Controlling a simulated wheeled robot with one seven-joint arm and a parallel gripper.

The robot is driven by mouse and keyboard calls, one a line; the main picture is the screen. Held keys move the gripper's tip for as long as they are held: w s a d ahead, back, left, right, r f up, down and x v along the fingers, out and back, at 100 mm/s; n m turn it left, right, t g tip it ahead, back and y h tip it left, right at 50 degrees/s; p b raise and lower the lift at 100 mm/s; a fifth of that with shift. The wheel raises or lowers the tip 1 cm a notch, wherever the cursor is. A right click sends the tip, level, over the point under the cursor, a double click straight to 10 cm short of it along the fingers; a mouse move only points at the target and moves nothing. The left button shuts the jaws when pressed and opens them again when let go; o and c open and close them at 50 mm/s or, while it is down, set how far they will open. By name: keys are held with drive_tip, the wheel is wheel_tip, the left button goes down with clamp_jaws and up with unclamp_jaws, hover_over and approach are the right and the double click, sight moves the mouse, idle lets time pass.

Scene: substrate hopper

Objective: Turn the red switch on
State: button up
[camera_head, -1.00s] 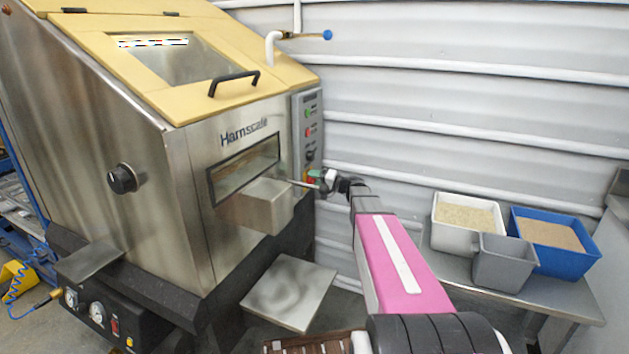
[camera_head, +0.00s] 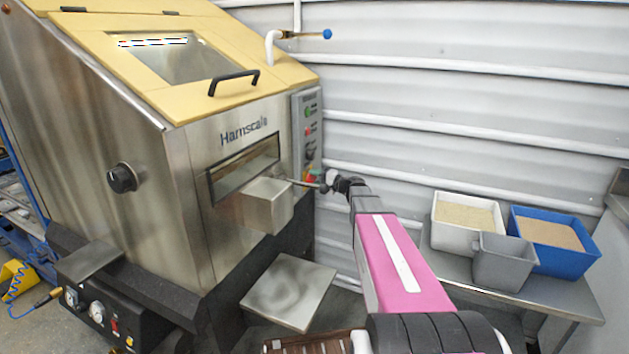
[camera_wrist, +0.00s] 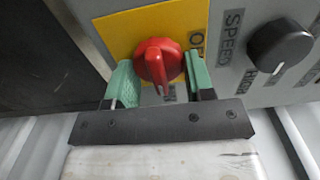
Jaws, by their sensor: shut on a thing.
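The red switch (camera_wrist: 157,60) is a round rotary knob with a raised grip, on a yellow plate (camera_wrist: 110,30) in the wrist view. The grip runs roughly up and down in that picture. My gripper (camera_wrist: 157,70) has a green-padded finger on each side of the knob and is shut on it. Lettering beside and below the knob is partly hidden by the fingers, so I cannot read it fully. In the head view my gripper (camera_head: 316,185) is at the lower end of the grey control panel (camera_head: 300,100), and the switch is hardly visible there.
A black speed knob (camera_wrist: 281,46) is close to the right of the switch. The steel hopper (camera_head: 150,220) has a box-shaped spout (camera_head: 268,207) just left of my gripper. Bins of substrate stand on a steel table (camera_head: 560,300) at the right.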

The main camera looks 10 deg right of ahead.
drive_tip(key=o, duration=0.9)
drive_tip(key=shift+c, duration=0.2)
drive_tip(key=v, duration=1.1)
